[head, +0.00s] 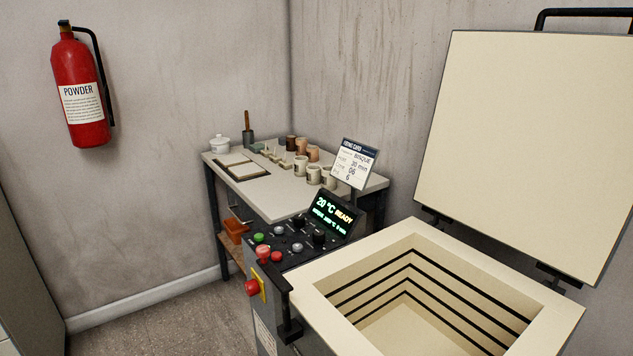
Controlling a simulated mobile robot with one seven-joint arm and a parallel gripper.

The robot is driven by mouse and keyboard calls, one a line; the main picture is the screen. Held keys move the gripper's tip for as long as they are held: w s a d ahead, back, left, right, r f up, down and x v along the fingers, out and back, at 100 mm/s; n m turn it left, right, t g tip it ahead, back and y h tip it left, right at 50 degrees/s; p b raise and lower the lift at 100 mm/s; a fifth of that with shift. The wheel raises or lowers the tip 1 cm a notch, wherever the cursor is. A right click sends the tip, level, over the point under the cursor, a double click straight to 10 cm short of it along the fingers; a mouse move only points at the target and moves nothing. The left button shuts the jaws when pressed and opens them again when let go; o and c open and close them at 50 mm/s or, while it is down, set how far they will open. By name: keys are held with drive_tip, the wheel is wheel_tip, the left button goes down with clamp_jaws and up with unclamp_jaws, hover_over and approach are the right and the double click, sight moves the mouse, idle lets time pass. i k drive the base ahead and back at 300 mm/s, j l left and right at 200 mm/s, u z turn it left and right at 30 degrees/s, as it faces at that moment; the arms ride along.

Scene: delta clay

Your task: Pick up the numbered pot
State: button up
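Several small pots stand on the right part of the table (270,197) at the back. Cream pots (300,166) are nearest, with tan pots (313,153) and a dark brown pot (291,142) behind them. Some cream pots seem to carry dark marks, too small to read as numbers. A firing card (353,164) stands in front of the table's right end; it reads "BISQUE", "30 min", "06" and "6". It may hide part of the group. My gripper is not in view.
An open, empty kiln (455,232) fills the right foreground, its lid (535,140) raised. Its control panel (285,240) reads 20 °C READY, between me and the table. Floor is clear at lower left.

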sight(330, 183)
drive_tip(key=i+j+z, duration=0.1)
drive_tip(key=j, duration=0.95)
drive_tip(key=i+j+z, duration=0.1)
drive_tip(key=j, duration=0.25)
drive_tip(key=i+j, duration=0.25)
drive_tip(key=i+j+z, duration=0.15)
drive_tip(key=j, duration=0.25)
drive_tip(key=i+j+z, duration=0.25)
drive_tip(key=i+j, duration=0.7)
drive_tip(key=i, duration=0.3)
drive_tip(key=i+j+z, duration=0.1)
drive_tip(key=i, duration=0.4)
